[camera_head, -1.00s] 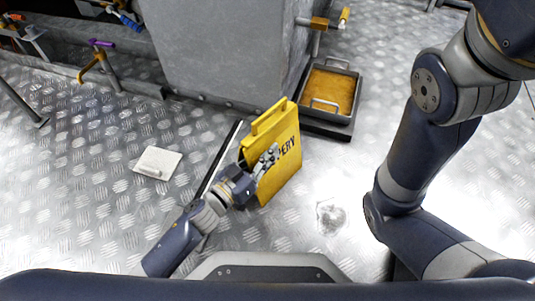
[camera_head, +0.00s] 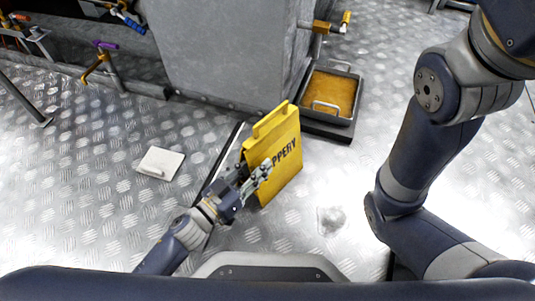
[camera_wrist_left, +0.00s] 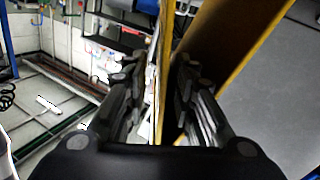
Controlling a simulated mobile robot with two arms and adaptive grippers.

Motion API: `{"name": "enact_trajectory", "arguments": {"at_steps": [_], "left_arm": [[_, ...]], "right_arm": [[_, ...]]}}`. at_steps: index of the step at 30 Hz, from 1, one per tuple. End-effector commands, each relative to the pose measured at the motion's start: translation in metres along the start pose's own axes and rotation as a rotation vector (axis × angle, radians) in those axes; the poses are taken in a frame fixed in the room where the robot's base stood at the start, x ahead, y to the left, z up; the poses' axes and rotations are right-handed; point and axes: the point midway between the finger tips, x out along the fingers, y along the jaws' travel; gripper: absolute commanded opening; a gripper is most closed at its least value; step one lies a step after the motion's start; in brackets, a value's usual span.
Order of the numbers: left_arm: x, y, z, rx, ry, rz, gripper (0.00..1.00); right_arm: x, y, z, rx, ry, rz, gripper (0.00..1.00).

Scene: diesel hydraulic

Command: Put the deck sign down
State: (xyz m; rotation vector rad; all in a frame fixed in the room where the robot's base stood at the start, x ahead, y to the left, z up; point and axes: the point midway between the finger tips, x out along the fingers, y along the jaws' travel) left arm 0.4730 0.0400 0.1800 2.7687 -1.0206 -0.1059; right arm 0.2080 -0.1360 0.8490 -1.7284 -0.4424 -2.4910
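The deck sign (camera_head: 275,146) is a yellow folding sign with a handle slot at its top and dark lettering, "PPERY" readable. It stands upright on the metal floor in the head view. My left gripper (camera_head: 257,174) is at its lower left, one finger across the lettered face. In the left wrist view the gripper (camera_wrist_left: 160,105) is open, its fingers on either side of the sign's panel (camera_wrist_left: 166,70), with narrow gaps visible. Part of the lettering is hidden by the finger. My right arm shows at the right; its gripper is out of view.
A flat white pad (camera_head: 160,163) lies on the floor to the left. Floor right of the sign is clear.

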Motion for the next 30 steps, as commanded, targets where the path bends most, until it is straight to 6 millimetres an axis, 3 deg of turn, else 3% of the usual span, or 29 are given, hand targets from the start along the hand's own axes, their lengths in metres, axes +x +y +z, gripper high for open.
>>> {"name": "enact_trajectory", "arguments": {"at_steps": [6,12,30], "left_arm": [[-0.046,0.001,-0.002,0.0,-0.002,0.0,0.25],[-0.066,0.0,-0.002,0.001,0.001,0.0,0.25],[-0.07,0.0,-0.001,0.002,0.002,0.001,0.25]], "right_arm": [[0.013,0.003,0.004,0.0,0.001,0.0,0.0],[0.016,0.003,0.005,0.0,0.001,0.0,0.0],[0.016,0.003,0.005,0.0,0.001,0.0,0.0]]}}
